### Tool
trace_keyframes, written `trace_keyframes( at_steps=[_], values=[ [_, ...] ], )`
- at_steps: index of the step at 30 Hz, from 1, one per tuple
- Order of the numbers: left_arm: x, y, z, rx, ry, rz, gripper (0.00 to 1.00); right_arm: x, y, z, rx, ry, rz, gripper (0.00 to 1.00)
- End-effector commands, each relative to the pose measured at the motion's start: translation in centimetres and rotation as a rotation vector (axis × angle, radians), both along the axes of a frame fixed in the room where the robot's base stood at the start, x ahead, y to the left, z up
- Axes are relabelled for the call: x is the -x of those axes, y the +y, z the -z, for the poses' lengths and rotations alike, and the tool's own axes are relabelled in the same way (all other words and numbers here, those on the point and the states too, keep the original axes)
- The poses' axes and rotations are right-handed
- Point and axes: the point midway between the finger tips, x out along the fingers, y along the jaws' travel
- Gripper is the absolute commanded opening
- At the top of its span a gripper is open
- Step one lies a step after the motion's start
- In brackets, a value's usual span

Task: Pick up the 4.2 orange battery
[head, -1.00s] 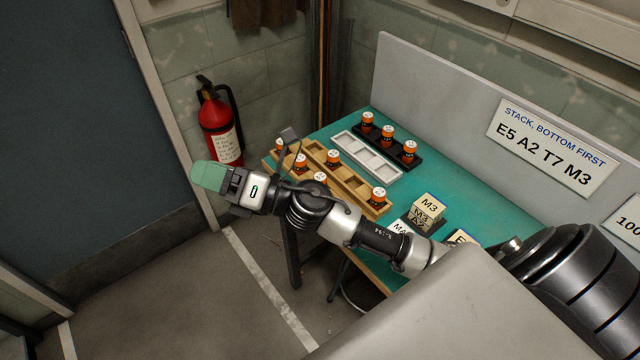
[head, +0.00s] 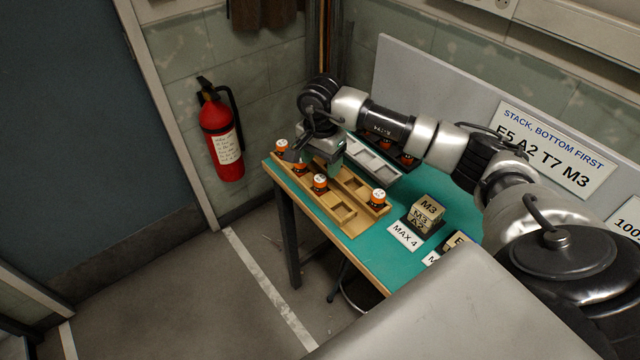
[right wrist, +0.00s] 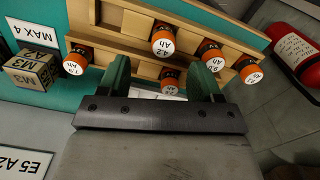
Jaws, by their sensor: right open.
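The orange battery with a white top that reads 4.2 (right wrist: 163,43) stands upright in the wooden rack, at top centre in the right wrist view. In the head view it appears to be the battery in the front row (head: 320,184). My right gripper (head: 318,158) is above the racks, open, pointing down. In the right wrist view its green fingers (right wrist: 160,78) stand apart on either side of another orange battery (right wrist: 169,77), whose label I cannot read fully. The 4.2 battery is a little beyond the fingertips, not held. My left gripper is not in view.
Other orange batteries (right wrist: 211,56) (head: 378,197) stand close by in the wooden racks (head: 345,213). A pale tray (head: 380,170) and a dark rack lie behind, partly hidden by my arm. Lettered blocks (head: 428,208) are at right; a grey panel (head: 440,88) backs the bench.

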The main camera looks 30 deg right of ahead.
Motion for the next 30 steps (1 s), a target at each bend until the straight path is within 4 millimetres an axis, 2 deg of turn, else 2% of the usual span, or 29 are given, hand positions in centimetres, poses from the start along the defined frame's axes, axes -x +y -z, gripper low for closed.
trace_keyframes(
  at_steps=[3,8,13,18,26,30],
  values=[
    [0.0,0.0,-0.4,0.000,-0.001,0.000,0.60,0.0,0.1,1.4,-0.003,0.001,0.000,0.64],
    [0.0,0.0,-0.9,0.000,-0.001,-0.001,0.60,-0.1,0.1,2.4,-0.003,0.001,0.002,0.64],
    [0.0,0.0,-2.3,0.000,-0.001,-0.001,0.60,-0.4,0.0,4.8,-0.005,0.004,0.002,0.64],
    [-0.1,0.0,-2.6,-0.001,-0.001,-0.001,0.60,-0.5,-0.1,6.9,-0.003,-0.001,0.001,0.64],
    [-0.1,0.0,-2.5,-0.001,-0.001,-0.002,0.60,-0.5,-0.1,7.3,-0.004,-0.002,0.000,0.64],
    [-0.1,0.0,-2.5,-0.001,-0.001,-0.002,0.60,-0.5,-0.1,7.2,-0.004,-0.002,0.001,0.45]
  ],
)
